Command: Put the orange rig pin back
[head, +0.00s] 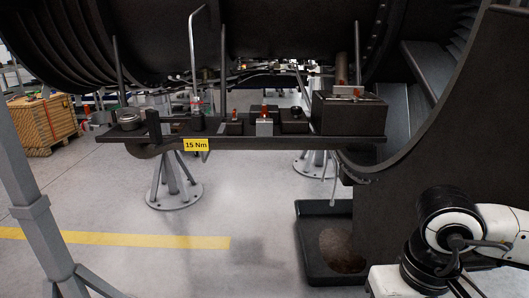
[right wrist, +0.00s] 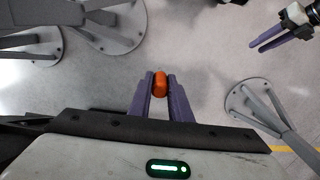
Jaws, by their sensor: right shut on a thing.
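In the right wrist view my right gripper (right wrist: 160,88) is shut on the orange rig pin (right wrist: 160,83). The pin's rounded orange end shows between the two purple fingertips, with floor behind it; the rest of it is hidden or not clear. My left gripper (right wrist: 266,42) shows at the top right of that view, with purple fingers and no object seen in them. I cannot tell how far apart its fingers are. In the head view neither gripper shows. The pin's seat cannot be made out.
A dark shelf (head: 270,143) with a yellow "15 Nm" label (head: 196,145) hangs below the engine.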

